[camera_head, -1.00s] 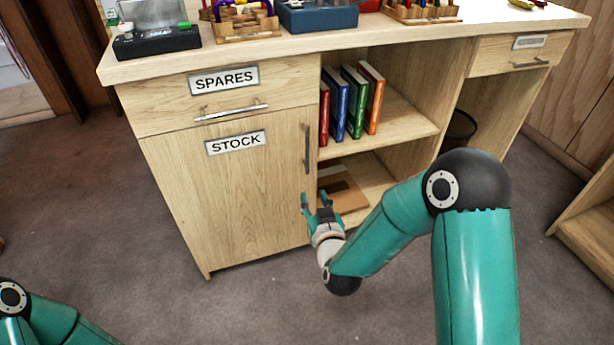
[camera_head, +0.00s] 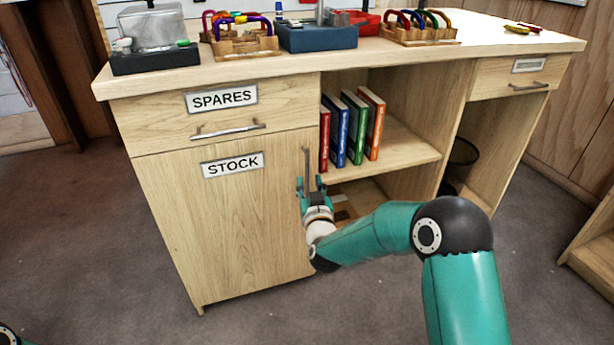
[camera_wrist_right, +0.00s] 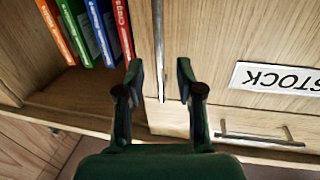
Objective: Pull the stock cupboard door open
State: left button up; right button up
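The stock cupboard door (camera_head: 215,225) is a pale wood panel labelled STOCK, and it looks closed. Its upright grey bar handle (camera_head: 307,160) is near the door's right edge. My right gripper (camera_head: 311,184) is open at the lower part of the handle, its fingers pointing up in the head view. In the right wrist view the handle (camera_wrist_right: 158,50) runs between the two spread fingertips of the gripper (camera_wrist_right: 160,75), with gaps visible on both sides. The left gripper is out of view.
The SPARES drawer (camera_head: 280,108) with a bar handle is above the door. Right of it are open shelves with several books (camera_head: 351,128). Cases and racks stand on the counter (camera_head: 330,52). The floor (camera_head: 110,270) in front and to the left is clear.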

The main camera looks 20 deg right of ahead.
aim_at(307, 175)
jog(key=shift+w+d+b, duration=0.15)
jog(key=shift+w+d, duration=0.1)
jog(key=shift+w, duration=1)
jog(key=shift+w+d+b, duration=0.15)
jog(key=shift+w+d, duration=0.05)
jog(key=shift+w, duration=1.05)
jog(key=shift+c, duration=0.2)
grip_shut()
